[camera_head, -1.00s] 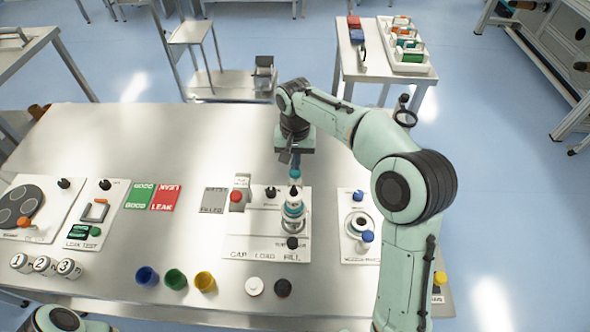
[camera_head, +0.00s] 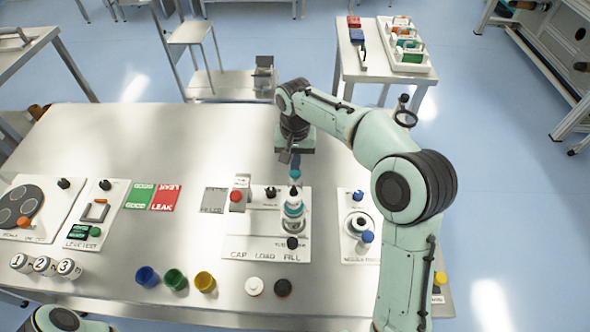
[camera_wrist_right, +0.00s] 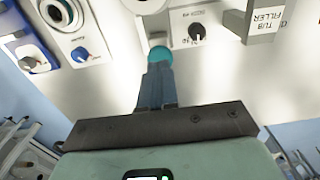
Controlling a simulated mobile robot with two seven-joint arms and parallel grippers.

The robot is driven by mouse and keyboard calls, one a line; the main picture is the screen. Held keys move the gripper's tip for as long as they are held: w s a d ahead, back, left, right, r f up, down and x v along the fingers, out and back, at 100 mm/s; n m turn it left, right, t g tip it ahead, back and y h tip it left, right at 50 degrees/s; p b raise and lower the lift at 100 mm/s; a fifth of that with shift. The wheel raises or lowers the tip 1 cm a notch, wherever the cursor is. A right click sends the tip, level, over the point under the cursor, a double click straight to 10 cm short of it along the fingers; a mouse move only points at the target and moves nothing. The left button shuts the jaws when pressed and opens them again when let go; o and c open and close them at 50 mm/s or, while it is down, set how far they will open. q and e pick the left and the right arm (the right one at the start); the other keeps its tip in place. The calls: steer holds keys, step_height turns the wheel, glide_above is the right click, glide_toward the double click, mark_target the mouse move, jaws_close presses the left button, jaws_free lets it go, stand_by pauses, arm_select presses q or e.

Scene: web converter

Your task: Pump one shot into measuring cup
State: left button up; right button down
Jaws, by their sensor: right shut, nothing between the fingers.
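My right gripper (camera_head: 295,165) points down above the filler plate (camera_head: 240,252), fingers shut and empty; its fingers (camera_wrist_right: 157,85) also show in the right wrist view. A round teal piece (camera_wrist_right: 158,53) shows at the fingertips. I cannot tell whether it touches them or belongs to the unit below. Under the gripper in the head view stands a white and teal dispenser-like unit (camera_head: 293,212) with a dark tip. No measuring cup can be made out for certain; blue (camera_head: 147,277), green (camera_head: 175,279) and yellow (camera_head: 205,281) cups stand at the table's front. My left gripper is out of view.
A red button box (camera_head: 238,198) and black knobs (camera_head: 292,242) surround the unit. A plate with blue knobs (camera_head: 359,222) lies to its right. Green and red mats (camera_head: 164,198) lie left. The table's back left is bare.

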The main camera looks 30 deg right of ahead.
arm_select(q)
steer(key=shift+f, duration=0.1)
arm_select(e)
steer(key=shift+f, duration=0.25)
steer(key=shift+f+b, duration=0.85)
steer(key=shift+f, duration=0.85)
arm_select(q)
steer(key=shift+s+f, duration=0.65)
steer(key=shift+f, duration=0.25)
arm_select(e)
steer(key=shift+r, duration=0.15)
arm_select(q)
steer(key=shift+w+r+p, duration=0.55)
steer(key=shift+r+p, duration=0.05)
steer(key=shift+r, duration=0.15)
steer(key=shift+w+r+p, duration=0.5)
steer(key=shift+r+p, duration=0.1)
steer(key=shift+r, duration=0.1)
arm_select(e)
steer(key=shift+r, duration=1.8)
